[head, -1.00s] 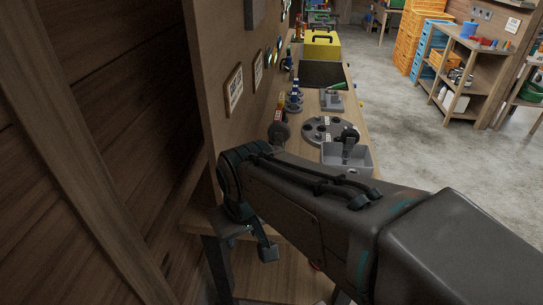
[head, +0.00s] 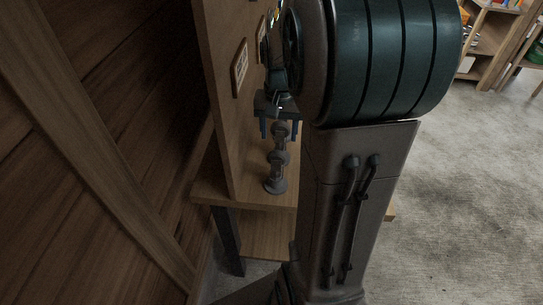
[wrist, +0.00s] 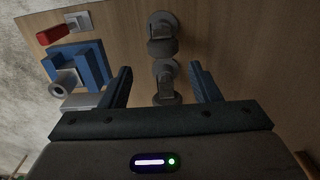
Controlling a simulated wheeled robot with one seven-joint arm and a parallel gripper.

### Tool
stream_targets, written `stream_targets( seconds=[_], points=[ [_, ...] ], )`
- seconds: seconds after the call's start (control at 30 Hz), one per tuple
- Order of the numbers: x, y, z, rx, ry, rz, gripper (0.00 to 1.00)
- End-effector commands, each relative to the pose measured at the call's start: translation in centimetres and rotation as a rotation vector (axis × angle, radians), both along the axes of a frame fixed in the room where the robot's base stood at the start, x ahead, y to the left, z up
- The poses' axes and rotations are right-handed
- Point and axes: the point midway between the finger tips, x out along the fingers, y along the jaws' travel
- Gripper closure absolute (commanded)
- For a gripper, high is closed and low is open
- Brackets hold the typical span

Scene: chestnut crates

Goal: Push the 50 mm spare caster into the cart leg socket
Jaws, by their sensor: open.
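Grey casters stand in a row on the wooden bench. In the head view one caster (head: 275,183) is at the near end, with more grey parts behind it. In the wrist view one caster (wrist: 162,45) is at the top middle and another (wrist: 166,78) is below it, near the fingers. I cannot tell which is the 50 mm one. My gripper (wrist: 162,85) is open and empty, its fingers either side of the lower caster; the head view shows it (head: 279,130) above the row. A blue block with a grey round tube (wrist: 65,83), possibly the leg socket, is at left in the wrist view.
A red piece (wrist: 52,34) lies by the blue block. A wooden panel (head: 220,100) with framed cards rises along the bench's left side. My arm hides most of the bench in the head view. Open floor (head: 460,200) and a shelf rack (head: 487,45) are at right.

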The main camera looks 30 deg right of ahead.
Motion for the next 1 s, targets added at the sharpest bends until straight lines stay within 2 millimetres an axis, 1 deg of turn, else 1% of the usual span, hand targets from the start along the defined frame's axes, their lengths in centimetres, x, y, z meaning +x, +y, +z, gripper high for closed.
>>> stream_targets(
  seconds=[0.1,0.2,0.3,0.4,0.63,0.9,1.0],
  points=[
    [-0.1,0.1,-2.5,0.002,0.007,0.002,0.44],
    [-0.1,0.2,-4.5,0.002,0.007,0.003,0.44],
    [-0.1,0.2,-6.1,0.002,0.005,0.004,0.44],
    [0.0,0.2,-7.0,0.002,0.002,0.005,0.44],
    [0.0,0.2,-8.4,0.001,0.004,0.004,0.44],
    [0.3,0.2,-11.7,0.001,0.004,0.003,0.44],
    [0.3,0.2,-12.4,0.001,0.003,0.003,0.44]
  ],
)
